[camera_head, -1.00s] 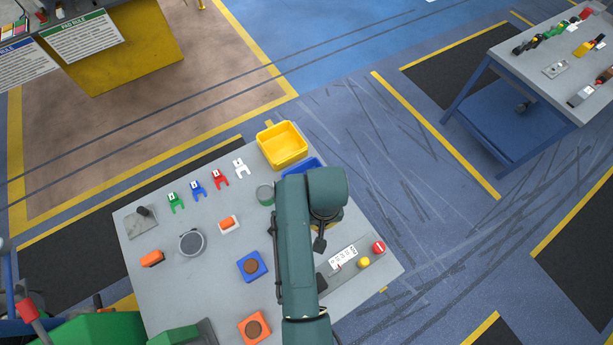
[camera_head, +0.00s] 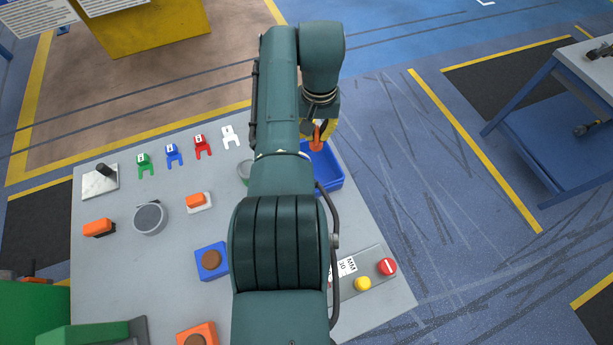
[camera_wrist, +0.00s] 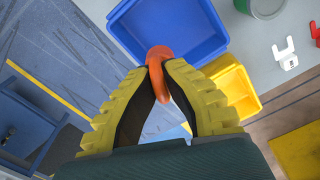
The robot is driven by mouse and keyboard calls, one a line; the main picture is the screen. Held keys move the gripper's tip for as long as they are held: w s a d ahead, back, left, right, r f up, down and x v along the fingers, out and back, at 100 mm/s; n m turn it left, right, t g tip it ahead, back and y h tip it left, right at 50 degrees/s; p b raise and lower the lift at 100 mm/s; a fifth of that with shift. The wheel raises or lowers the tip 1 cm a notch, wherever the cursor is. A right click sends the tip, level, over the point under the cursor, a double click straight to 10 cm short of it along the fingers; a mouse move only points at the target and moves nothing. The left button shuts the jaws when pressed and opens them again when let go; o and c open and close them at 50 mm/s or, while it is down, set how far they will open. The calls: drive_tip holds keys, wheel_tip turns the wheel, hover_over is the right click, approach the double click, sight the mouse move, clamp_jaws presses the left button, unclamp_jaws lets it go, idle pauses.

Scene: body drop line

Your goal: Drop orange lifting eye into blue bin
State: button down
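The orange lifting eye (camera_wrist: 158,58) is between the fingertips of my gripper (camera_wrist: 160,66) in the wrist view, and the fingers are closed on it. The blue bin (camera_wrist: 204,22) lies just beyond the fingertips in the wrist view. In the head view the blue bin (camera_head: 333,176) is partly hidden by my arm. I cannot tell the exact height of the eye over the bin.
A yellow bin (camera_wrist: 236,84) stands beside the blue bin. A green round can (camera_wrist: 265,8) is near it. The grey table (camera_head: 130,270) holds colored forks, a round grey dish (camera_head: 150,218), and blocks. A red button (camera_head: 387,267) is at the near right.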

wheel_tip(320, 180, down, 6)
drive_tip(key=b, duration=0.5)
drive_tip(key=shift+r, duration=0.1)
drive_tip(key=c, duration=1.2)
unclamp_jaws()
drive_tip(key=shift+o, duration=0.2)
wheel_tip(320, 180, up, 8)
drive_tip(key=shift+f, duration=0.25)
